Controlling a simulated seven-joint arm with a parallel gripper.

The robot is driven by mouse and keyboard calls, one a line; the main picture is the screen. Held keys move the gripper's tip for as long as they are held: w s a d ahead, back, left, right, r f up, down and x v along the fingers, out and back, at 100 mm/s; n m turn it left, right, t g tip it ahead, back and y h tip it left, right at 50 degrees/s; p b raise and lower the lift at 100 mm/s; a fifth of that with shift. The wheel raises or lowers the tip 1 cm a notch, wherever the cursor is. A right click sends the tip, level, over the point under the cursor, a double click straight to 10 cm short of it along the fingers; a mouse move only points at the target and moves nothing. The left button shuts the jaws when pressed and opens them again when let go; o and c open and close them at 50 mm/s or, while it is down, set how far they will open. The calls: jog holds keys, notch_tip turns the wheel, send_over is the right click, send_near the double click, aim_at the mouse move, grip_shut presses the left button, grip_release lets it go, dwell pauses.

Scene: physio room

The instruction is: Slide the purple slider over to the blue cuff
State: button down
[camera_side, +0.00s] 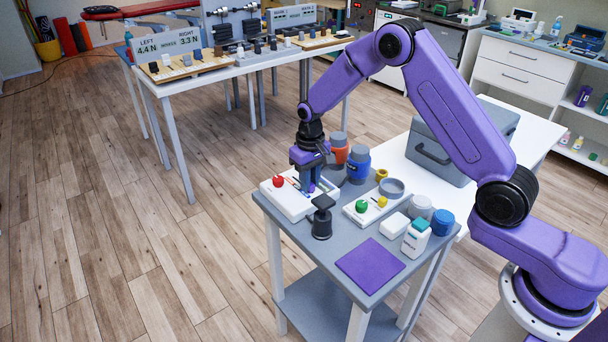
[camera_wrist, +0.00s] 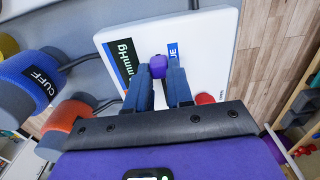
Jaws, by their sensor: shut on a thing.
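The purple slider (camera_wrist: 158,66) sits on a white panel (camera_wrist: 215,45) and shows between my fingertips in the wrist view. My gripper (camera_wrist: 160,72) is shut on it, pointing down at the panel. In the side view my gripper (camera_side: 308,188) is over the same white panel (camera_side: 286,203) at the table's left corner and hides the slider. The blue cuff (camera_side: 358,164) stands behind and right of my gripper; it also shows at the left of the wrist view (camera_wrist: 28,77). The panel carries a "mmHg" label and a partly covered label ending in "UE".
A red knob (camera_side: 278,181) is on the panel. An orange cuff (camera_side: 339,149) stands beside the blue one. A dark post (camera_side: 322,217) stands close in front of my gripper. A second panel (camera_side: 352,213) with green and yellow knobs lies to the right. A purple mat (camera_side: 370,264) lies in front.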

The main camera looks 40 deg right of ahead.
jog(key=shift+s+f, duration=0.1)
jog(key=shift+s, duration=0.2)
jog(key=c, duration=1)
grip_release()
jog(key=shift+w, duration=0.1)
jog(key=shift+r, duration=0.35)
notch_tip(320, 180, up, 17)
